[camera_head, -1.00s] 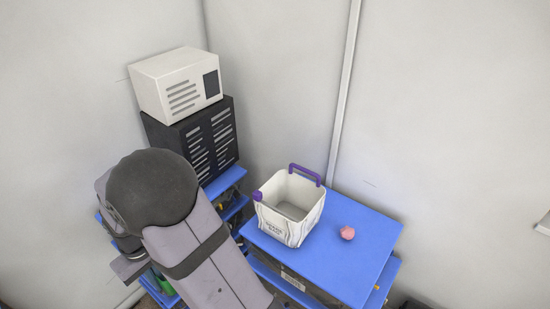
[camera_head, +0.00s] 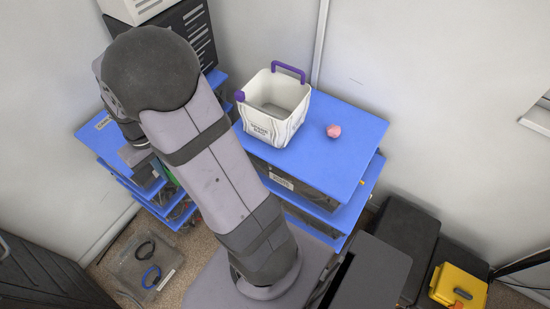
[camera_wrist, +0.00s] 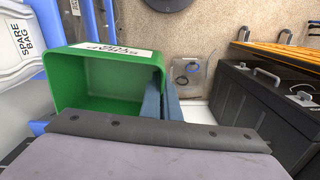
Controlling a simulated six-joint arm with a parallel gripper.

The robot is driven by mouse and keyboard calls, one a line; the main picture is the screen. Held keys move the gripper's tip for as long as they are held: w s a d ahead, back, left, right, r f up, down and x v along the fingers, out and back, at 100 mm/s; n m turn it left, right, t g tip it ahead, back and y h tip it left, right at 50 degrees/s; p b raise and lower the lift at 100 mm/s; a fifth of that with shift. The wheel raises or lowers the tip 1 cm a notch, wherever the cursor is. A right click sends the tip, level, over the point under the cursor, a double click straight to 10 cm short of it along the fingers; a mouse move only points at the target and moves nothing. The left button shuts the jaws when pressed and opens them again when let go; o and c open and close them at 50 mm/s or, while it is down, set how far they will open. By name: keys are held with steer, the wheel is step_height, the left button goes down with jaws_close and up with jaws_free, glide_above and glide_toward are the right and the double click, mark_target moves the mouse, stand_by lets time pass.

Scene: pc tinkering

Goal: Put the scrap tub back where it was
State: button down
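The scrap tub is a green open box (camera_wrist: 85,95) in the wrist view, seen from above, with a white label on its far wall. It looks empty as far as its inside shows; its near side is hidden behind my wrist. My gripper (camera_wrist: 163,92) is at the tub's right wall, one finger inside and one outside, close together and pinching the wall. In the head view, my gripper is mostly hidden by my arm, by the blue shelves at the left. A small green patch shows there, but I cannot tell whether it is the tub.
A white spare bag bin (camera_head: 268,125) and a pink ball (camera_head: 333,131) are on the blue bench (camera_head: 345,160). The blue shelf unit (camera_head: 92,135) is at left. A clear box (camera_head: 140,265) with cables lies on the floor. A black case (camera_wrist: 255,100) is at right in the wrist view.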

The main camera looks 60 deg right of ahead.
steer(key=s+d+f+m+b, duration=0.1)
steer(key=d+b, duration=0.1)
steer(key=d, duration=0.2)
steer(key=s+d+f+m+b, duration=0.1)
steer(key=s+d+b, duration=0.1)
steer(key=d+b, duration=0.1)
steer(key=s+d+f+m+b, duration=0.1)
steer(key=s+d+f+b, duration=0.1)
steer(key=d, duration=0.3)
steer(key=shift+b, duration=0.35)
steer(key=s+d+f+n+b, duration=0.2)
steer(key=s+d+b, duration=0.3)
steer(key=s+d, duration=0.6)
steer(key=s+d+f+n+b, duration=0.2)
steer(key=s+d+n+b, duration=0.15)
steer(key=s+d, duration=0.8)
steer(key=shift+m, duration=0.45)
steer(key=shift+s+a+f+b, duration=0.15)
steer(key=shift+s+a+f, duration=0.3)
steer(key=shift+f, duration=1.15)
steer(key=shift+s+a+f+b, duration=0.15)
steer(key=shift+a+f, duration=0.4)
steer(key=shift+f, duration=1.1)
steer(key=shift+s+a+f+b, duration=0.1)
steer(key=shift+s+a+f, duration=0.35)
steer(key=shift+f, duration=1.15)
steer(key=shift+f, duration=0.1)
